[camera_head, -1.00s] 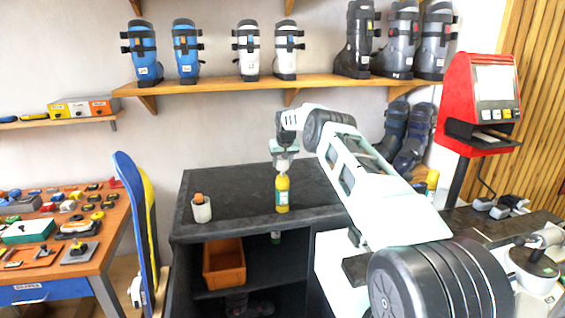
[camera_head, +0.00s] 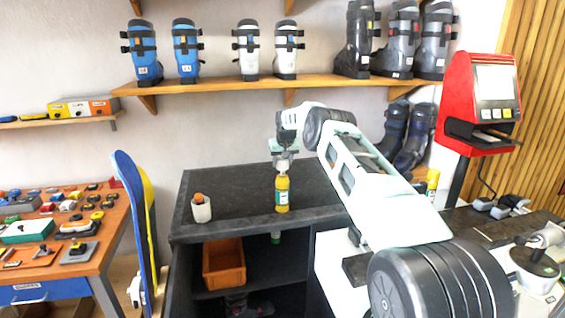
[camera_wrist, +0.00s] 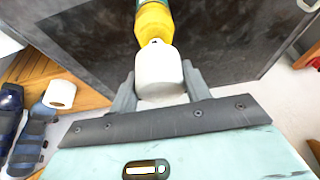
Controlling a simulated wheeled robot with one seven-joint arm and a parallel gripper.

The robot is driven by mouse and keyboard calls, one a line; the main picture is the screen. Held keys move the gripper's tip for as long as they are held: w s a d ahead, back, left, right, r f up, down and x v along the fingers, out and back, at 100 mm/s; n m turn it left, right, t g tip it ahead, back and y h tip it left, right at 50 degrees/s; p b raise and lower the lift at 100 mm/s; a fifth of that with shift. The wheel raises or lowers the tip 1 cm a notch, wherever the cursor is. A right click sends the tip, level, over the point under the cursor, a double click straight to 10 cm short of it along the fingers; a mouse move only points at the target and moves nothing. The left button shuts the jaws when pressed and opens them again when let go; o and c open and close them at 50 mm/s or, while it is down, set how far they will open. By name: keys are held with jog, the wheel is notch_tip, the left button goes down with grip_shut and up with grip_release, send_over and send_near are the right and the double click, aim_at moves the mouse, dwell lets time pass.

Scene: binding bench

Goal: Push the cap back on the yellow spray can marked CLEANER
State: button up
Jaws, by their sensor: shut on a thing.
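The yellow spray can (camera_head: 282,196) stands upright on the dark bench top, with a pale label; its lettering is too small to read. My gripper (camera_head: 283,162) is directly above it, pointing down. In the wrist view, my gripper (camera_wrist: 160,88) is shut on the white cap (camera_wrist: 158,70), one finger on each side. The yellow can (camera_wrist: 154,20) shows just beyond the cap, in line with it, with its narrow top at the cap's edge. I cannot tell whether the cap touches the can or is seated on it.
Another yellow bottle (camera_head: 432,182) stands right, behind my arm. A red machine (camera_head: 482,105) stands farther right. The bench around the can is mostly clear.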

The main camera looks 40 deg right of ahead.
aim_at(283, 169)
jog(key=shift+f+b, duration=1.55)
jog(key=shift+f, duration=0.55)
dwell(1.6)
jog(key=o, duration=1.5)
jog(key=shift+r, duration=0.2)
jog(key=shift+r+p, duration=1.85)
jog(key=shift+r, duration=1.55)
grip_shut()
